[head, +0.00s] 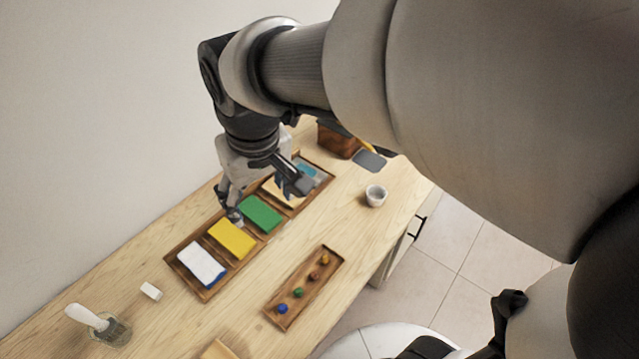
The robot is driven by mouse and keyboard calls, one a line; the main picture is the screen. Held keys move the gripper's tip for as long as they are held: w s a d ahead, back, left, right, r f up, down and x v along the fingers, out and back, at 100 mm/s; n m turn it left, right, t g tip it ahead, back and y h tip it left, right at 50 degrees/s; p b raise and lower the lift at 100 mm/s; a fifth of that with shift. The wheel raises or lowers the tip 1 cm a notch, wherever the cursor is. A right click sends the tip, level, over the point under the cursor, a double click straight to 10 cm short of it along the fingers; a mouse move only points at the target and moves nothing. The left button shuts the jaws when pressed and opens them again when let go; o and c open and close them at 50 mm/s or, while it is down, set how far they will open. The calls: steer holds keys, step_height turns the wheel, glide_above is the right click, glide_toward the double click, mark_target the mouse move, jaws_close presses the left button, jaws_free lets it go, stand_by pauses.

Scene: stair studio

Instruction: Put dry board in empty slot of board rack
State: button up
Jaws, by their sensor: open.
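A long wooden rack (207,293) lies along the wall side of the wooden table. It holds a white board with a blue edge (202,263), a yellow board (232,239), a green board (261,214) and a light blue piece (306,170) at its far end. Between the green board and the blue piece is a pale tan section; I cannot tell if it is a board or a bare slot. Nothing shows between the fingers. I cannot tell which board is the dry one.
A small wooden tray (278,319) with several coloured knobs lies in front. A white cup (375,195), a grey flat piece (369,160) and a brown box (337,141) stand far right. A white block (151,291) and a brush in a glass jar (111,330) are left.

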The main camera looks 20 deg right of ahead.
steer(key=s+d+m+t, duration=0.2)
steer(key=s+d+m, duration=0.1)
steer(key=s+d, duration=0.7)
steer(key=s, duration=0.3)
steer(key=shift+s+d+r+h, duration=0.15)
steer(key=shift+r+h, duration=0.15)
steer(key=shift+h, duration=0.1)
stand_by(0.3)
